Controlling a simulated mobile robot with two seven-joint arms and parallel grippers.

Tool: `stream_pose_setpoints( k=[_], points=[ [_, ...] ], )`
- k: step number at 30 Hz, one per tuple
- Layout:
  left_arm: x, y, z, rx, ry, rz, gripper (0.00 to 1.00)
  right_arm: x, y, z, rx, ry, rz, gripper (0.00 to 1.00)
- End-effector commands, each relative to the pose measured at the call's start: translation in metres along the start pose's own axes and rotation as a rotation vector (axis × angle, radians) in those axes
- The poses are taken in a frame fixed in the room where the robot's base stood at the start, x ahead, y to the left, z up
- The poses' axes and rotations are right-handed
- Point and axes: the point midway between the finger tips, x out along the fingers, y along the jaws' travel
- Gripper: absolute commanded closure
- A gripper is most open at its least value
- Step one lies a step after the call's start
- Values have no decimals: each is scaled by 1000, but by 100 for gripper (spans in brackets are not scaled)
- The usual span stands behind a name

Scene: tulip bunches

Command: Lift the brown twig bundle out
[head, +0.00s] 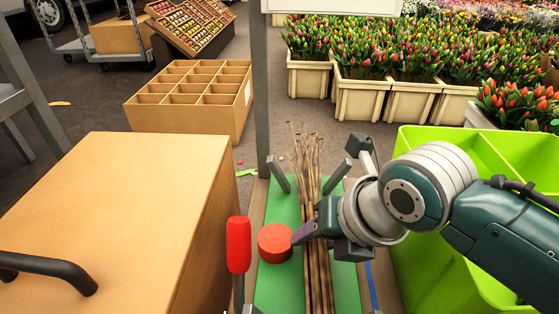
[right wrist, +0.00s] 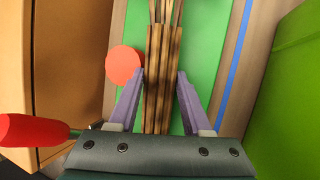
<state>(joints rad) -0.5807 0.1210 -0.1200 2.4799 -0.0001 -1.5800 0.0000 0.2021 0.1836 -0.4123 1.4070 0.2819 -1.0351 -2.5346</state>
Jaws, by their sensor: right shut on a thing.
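The brown twig bundle (head: 319,275) lies lengthwise along a green strip (head: 282,205), its thin tips fanning out at the far end between two grey prongs (head: 338,176). My right gripper (head: 314,231) reaches in from the right and is shut on the bundle. In the right wrist view, its purple fingers (right wrist: 160,85) stand on both sides of the twigs (right wrist: 158,60). I cannot tell whether the bundle is clear of the green surface. My left gripper is not in view.
A red disc (head: 274,242) lies just left of the bundle, and a red handle (head: 239,245) stands beside it. A brown box (head: 120,200) is close on the left, a lime-green crate (head: 450,150) on the right. A divided carton (head: 190,95) and tulip crates (head: 360,97) are behind.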

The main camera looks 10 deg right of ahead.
Motion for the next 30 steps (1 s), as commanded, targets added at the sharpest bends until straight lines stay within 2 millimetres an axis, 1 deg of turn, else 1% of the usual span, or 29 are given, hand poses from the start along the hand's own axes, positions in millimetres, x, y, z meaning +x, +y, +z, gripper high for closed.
stream_pose_setpoints(
  k=[8,11,14,19,24,27,30],
  points=[
    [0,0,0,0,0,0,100,0,0,0,-1,-1,0,100],
    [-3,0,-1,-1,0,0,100,-4,1,2,-1,-1,-1,100],
    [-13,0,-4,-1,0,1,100,-16,5,8,-3,-3,0,100],
    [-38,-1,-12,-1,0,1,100,-51,17,23,-4,-5,1,100],
    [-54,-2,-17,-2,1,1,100,-77,26,33,-2,-3,0,100],
    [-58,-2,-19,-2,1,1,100,-86,29,36,-2,-2,1,100],
    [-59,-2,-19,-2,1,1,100,-89,30,38,-1,-1,0,100]
  ],
)
